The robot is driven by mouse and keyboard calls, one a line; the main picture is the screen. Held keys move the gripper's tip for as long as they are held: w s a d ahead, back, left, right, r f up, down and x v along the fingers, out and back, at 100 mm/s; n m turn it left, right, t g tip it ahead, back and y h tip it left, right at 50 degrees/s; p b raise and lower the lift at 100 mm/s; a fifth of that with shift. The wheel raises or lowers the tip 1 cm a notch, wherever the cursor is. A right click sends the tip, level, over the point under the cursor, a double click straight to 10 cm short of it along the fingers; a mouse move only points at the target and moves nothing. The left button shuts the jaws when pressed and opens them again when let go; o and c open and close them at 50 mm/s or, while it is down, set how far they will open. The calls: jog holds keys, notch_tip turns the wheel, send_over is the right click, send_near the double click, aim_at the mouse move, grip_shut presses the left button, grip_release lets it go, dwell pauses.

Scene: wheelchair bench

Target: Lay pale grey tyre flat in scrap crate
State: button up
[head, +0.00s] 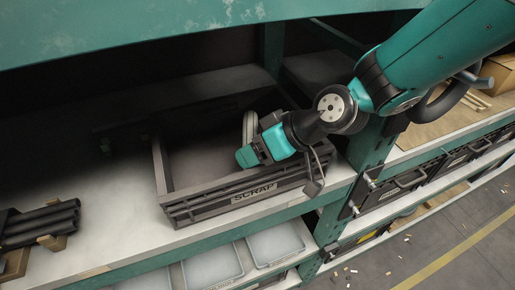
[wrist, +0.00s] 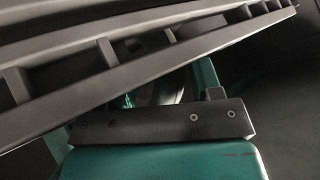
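The scrap crate (head: 205,205) is a dark grey open box with a "SCRAP" label on its front, on the bench in the head view. My gripper (head: 250,146) is tilted down over the crate's right half. The pale grey tyre (head: 249,124) shows nearly edge-on and upright at the gripper's far side, its lower part hidden by the gripper. In the wrist view a curved grey piece of the tyre (wrist: 172,86) shows between the teal fingers. The gripper looks shut on it, though the contact points are hidden. The crate's ribbed wall (wrist: 130,70) crosses the wrist view close by.
Dark tubes (head: 40,225) lie on wooden supports at the left of the bench. A teal upright post (head: 368,150) stands right of the crate. A teal overhead beam (head: 150,30) crosses above. Pale bins (head: 275,243) sit on the shelf below.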

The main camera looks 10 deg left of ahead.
jog(key=b+v, duration=0.4)
jog(key=v, duration=0.8)
jog(key=s+d+m+g+h, duration=0.1)
jog(key=s+d+m+h, duration=0.3)
jog(key=s+d, duration=0.8)
jog(key=shift+s+d+h, duration=0.35)
jog(key=shift+s+h, duration=0.1)
jog(key=shift+h, duration=0.15)
